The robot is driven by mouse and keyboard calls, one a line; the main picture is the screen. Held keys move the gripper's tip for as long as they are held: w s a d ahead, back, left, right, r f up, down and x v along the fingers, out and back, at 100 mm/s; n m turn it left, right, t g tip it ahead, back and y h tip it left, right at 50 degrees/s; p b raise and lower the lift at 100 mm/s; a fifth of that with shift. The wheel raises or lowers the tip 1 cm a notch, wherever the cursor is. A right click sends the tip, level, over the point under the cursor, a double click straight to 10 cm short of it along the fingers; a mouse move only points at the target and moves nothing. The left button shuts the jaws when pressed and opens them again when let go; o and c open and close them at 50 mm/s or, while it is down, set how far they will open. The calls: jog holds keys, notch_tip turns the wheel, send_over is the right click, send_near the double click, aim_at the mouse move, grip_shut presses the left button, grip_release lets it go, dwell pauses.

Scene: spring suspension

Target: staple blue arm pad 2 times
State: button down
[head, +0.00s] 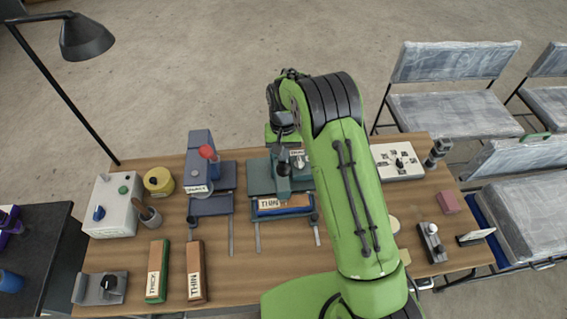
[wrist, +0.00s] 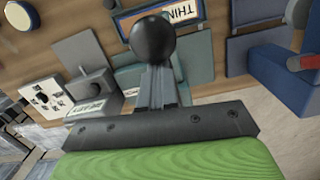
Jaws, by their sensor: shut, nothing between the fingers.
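The blue arm pad (head: 268,212), with a wooden face and a label reading THIN, lies on the bed of the middle teal-grey press-like machine (head: 283,178). The wrist view shows the pad (wrist: 178,12) upside down at the top, partly cut off. In the head view my arm hides part of the machine, and the fingertips are hard to make out.
A blue machine with a red knob (head: 207,152) stands to the left. A green THICK block (head: 157,272) and a brown THIN block (head: 196,272) lie at the front left. A white box (head: 112,212) and a yellow tin (head: 158,181) are at the far left. Padded chairs stand right.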

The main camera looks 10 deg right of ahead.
jog(key=shift+w, duration=0.1)
jog(key=shift+r, duration=0.25)
notch_tip(320, 180, up, 15)
jog(key=w, duration=0.1)
jog(key=shift+w+r, duration=0.15)
jog(key=shift+w, duration=0.1)
jog(key=shift+d, duration=0.1)
dwell(0.4)
